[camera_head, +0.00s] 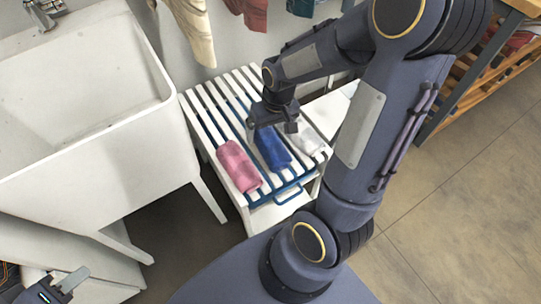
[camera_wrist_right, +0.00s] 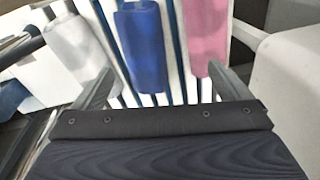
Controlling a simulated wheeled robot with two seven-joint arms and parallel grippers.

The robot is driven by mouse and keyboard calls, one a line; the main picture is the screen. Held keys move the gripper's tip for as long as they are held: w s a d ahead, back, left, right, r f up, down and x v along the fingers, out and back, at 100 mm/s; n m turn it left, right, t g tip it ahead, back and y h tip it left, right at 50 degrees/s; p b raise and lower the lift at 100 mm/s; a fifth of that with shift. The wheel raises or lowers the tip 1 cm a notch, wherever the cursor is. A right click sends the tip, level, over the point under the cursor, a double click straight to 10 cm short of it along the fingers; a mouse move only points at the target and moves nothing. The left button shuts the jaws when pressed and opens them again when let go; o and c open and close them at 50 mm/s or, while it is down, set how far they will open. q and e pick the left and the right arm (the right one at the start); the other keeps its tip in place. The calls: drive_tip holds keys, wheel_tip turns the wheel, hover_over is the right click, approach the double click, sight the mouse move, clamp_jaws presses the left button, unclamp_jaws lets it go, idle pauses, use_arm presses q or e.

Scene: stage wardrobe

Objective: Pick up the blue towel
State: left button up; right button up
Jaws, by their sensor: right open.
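The blue towel (camera_head: 271,149) is rolled and lies on the white slatted rack between a pink rolled towel and a white one. It also shows in the right wrist view (camera_wrist_right: 141,45), at the top, left of centre. My right gripper (camera_head: 271,127) is over the rack at the back end of the blue towel, and the arm hides a little of that end. In the wrist view its two fingers (camera_wrist_right: 163,85) are wide apart with nothing between them. My left gripper (camera_head: 62,284) is at the bottom left, far from the towels; its jaw gap is not clear.
The pink towel (camera_head: 239,166) lies left of the blue one, the white towel (camera_head: 305,138) right of it. The slatted rack (camera_head: 207,120) stands beside a white sink (camera_head: 75,160). Clothes (camera_head: 192,28) hang behind. A wooden rack (camera_head: 490,70) is at the right; open floor lies before it.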

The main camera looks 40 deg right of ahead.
drive_tip(key=g+h, duration=0.1)
hover_over(272, 144)
drive_tip(key=f, duration=0.4)
drive_tip(key=shift+s+f, duration=0.1)
drive_tip(key=shift+s, duration=0.1)
drive_tip(key=f+b, duration=0.1)
drive_tip(key=f, duration=0.4)
drive_tip(key=f+b, duration=0.1)
drive_tip(key=f, duration=0.2)
drive_tip(key=shift+w+f+b, duration=0.15)
drive_tip(key=shift+w+b, duration=0.1)
drive_tip(key=shift+b, duration=0.1)
use_arm(q)
drive_tip(key=shift+d+f, duration=0.2)
drive_tip(key=shift+f, duration=0.8)
use_arm(e)
drive_tip(key=c, duration=1.1)
